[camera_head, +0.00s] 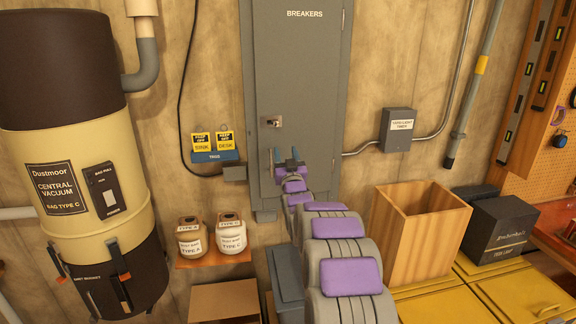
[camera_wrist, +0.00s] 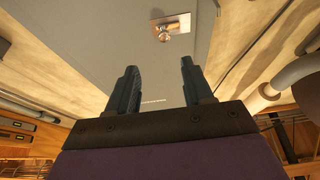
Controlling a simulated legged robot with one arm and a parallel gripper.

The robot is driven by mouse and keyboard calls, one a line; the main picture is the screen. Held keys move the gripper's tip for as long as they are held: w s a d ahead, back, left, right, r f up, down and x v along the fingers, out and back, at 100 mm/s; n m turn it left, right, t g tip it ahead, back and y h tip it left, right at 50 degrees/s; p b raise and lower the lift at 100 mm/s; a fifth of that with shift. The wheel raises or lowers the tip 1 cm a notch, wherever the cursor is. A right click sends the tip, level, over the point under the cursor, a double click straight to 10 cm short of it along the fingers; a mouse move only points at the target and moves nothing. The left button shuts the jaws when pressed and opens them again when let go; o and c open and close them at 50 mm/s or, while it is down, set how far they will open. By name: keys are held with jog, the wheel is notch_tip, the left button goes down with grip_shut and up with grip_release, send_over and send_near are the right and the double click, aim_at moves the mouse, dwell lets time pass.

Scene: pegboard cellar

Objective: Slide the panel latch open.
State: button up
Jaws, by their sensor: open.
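The grey breaker panel (camera_head: 300,60), marked BREAKERS, is upright on the wall. Its small metal latch (camera_head: 271,121) sits on a pale plate at the left side of the door. In the wrist view the latch (camera_wrist: 164,34) is near the top edge, beyond the fingertips, on the grey panel face (camera_wrist: 90,45). My gripper (camera_head: 287,156) is in front of the panel, a little below and right of the latch. In the wrist view my gripper (camera_wrist: 159,67) has its two dark fingers spread with nothing between them. The fingers appear apart from the latch.
A grey timer box (camera_head: 397,130) with conduit is right of the panel. Tags (camera_head: 213,146) and two jars (camera_head: 230,237) are to its left, near the vacuum canister (camera_head: 80,140). An open wooden bin (camera_head: 435,225) stands on yellow cabinets (camera_head: 530,290).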

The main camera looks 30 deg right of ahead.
jog(key=shift+v, duration=1.95)
jog(key=s+a+f+n+g+y+b, duration=0.2)
jog(key=s+a+f+g+y+b, duration=0.3)
jog(key=s+a+f+g, duration=0.95)
jog(key=s+a+f+g+b, duration=0.1)
jog(key=s+a+f+g, duration=0.2)
jog(key=s, duration=1.1)
jog(key=s+a+f+g+b, duration=0.1)
jog(key=s+a+f+g, duration=0.2)
jog(key=s, duration=1.2)
jog(key=s+a+f+n+g+y+b, duration=0.1)
jog(key=s+a, duration=0.4)
jog(key=s, duration=1)
jog(key=shift+a+f+g+b, duration=0.2)
jog(key=shift+f+g+b, duration=0.35)
jog(key=shift+f+g, duration=0.4)
jog(key=shift+c, duration=0.3)
